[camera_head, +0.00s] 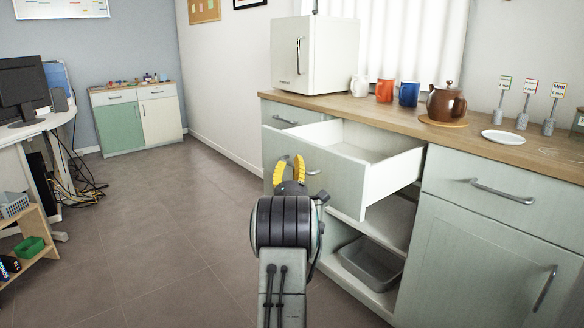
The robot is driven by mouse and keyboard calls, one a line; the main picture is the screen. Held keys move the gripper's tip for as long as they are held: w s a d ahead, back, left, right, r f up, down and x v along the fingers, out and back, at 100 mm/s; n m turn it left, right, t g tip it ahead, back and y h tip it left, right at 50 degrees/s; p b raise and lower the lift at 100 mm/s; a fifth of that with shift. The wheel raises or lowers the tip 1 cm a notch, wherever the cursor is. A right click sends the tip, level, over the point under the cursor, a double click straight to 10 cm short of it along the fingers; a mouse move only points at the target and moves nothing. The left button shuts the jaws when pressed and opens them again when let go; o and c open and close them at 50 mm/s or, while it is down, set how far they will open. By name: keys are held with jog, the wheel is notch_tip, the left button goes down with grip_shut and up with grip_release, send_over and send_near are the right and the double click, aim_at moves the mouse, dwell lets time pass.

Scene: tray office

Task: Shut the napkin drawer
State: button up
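A pale green drawer (330,186) with a white interior stands pulled out from the counter, in the middle of the view. It looks empty in the part that I can see. No napkins show, so I cannot confirm it is the napkin drawer. My gripper (290,167), with two yellow fingers, is in front of the drawer's front panel, near its metal handle (313,172). A gap shows between the fingertips, and nothing is seen between them. The fingers cover part of the handle, and I cannot tell whether they touch it.
The wooden countertop (335,101) holds a small white fridge (315,62), mugs, a brown teapot (446,103) and a white plate (503,137). Below the drawer is an open shelf with a grey bin (370,263). A closed drawer (500,190) is to the right. The floor (170,240) at left is clear.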

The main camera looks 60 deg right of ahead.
jog(key=shift+w+d+r, duration=0.15)
jog(key=shift+d, duration=0.15)
jog(key=shift+c, duration=0.2)
grip_shut()
